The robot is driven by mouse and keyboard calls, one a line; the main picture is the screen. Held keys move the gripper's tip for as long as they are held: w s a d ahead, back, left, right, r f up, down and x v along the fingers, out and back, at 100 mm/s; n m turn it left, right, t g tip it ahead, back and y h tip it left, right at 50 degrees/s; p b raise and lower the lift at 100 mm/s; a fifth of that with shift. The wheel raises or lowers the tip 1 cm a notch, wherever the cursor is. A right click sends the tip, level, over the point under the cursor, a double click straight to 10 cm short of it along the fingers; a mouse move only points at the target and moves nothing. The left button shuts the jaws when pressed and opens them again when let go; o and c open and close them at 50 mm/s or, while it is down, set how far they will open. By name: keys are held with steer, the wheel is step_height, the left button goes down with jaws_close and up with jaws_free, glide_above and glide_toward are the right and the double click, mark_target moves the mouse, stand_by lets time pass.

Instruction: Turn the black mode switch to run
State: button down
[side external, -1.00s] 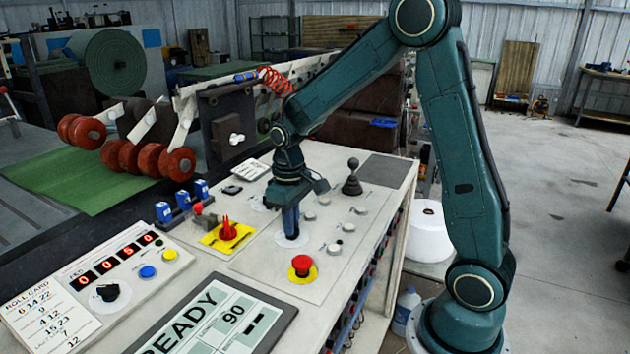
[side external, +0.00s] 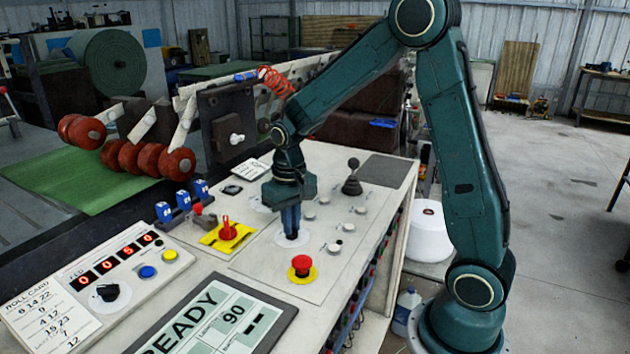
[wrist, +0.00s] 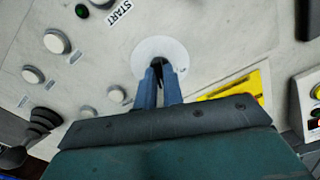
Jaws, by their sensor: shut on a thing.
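The mode switch's round white dial plate (side external: 308,241) lies on the sloping console, and it also shows in the wrist view (wrist: 162,45). My gripper (side external: 291,236) points down over this plate. Its two blue fingers (wrist: 162,70) are shut on the black mode switch (wrist: 159,74), of which only a dark sliver shows between the fingers. The rest of the switch is hidden. I cannot read which position it points to.
A red mushroom button (side external: 301,264) on a yellow base stands close in front. A red rotary handle on a yellow plate (side external: 213,238) is to the left. Several pale push buttons (side external: 335,248) and a black joystick (side external: 352,180) are to the right and behind.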

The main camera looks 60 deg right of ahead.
steer(key=m, duration=0.4)
steer(key=shift+m, duration=0.3)
stand_by(0.4)
steer(key=c, duration=1.5)
jaws_free()
steer(key=shift+r, duration=0.1)
step_height(320, 180, up, 14)
steer(key=shift+f, duration=0.15)
